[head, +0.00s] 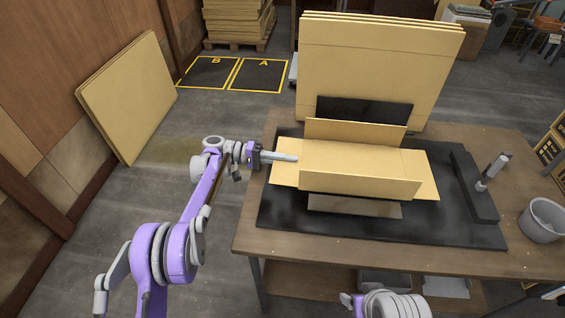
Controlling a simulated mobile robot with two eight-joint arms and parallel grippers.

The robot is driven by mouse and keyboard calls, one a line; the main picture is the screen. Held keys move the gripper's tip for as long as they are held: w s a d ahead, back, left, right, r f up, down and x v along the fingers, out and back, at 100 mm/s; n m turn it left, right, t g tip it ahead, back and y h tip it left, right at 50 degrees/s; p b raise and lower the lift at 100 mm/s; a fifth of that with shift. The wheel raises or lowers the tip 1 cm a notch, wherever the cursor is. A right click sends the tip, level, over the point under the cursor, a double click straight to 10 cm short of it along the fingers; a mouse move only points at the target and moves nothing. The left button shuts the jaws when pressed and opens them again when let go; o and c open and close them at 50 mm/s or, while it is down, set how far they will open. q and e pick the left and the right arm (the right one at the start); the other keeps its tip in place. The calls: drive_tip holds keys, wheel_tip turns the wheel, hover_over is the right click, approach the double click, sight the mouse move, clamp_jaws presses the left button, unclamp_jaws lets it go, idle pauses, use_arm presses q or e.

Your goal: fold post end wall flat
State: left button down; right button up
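A partly folded tan cardboard tray (360,183) lies on a black mat (290,222) on the workbench. Its front and back long walls stand up. At its left and right ends, cardboard panels (425,178) spread outward and look about flat. My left gripper (296,158) points right at the tray's left end, with its grey fingertips at or just above the cardboard. I cannot tell whether it touches, or whether the fingers are apart. Only part of my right arm shows at the bottom edge; its gripper is out of view.
A stack of flat cardboard sheets (380,65) stands upright behind the tray, with a dark plate (365,109) before it. A black block with a grey upright tool (492,172) and a grey pot (543,220) are at the right. The workbench (262,243) has free room in front.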

idle(0.3)
use_arm(q)
drive_tip(key=c, duration=1)
unclamp_jaws()
drive_tip(key=shift+c, duration=0.2)
drive_tip(key=a, duration=0.3)
drive_tip(key=w+a, duration=0.1)
drive_tip(key=a, duration=0.6)
drive_tip(key=shift+w+a, duration=0.25)
drive_tip(key=shift+a, duration=0.05)
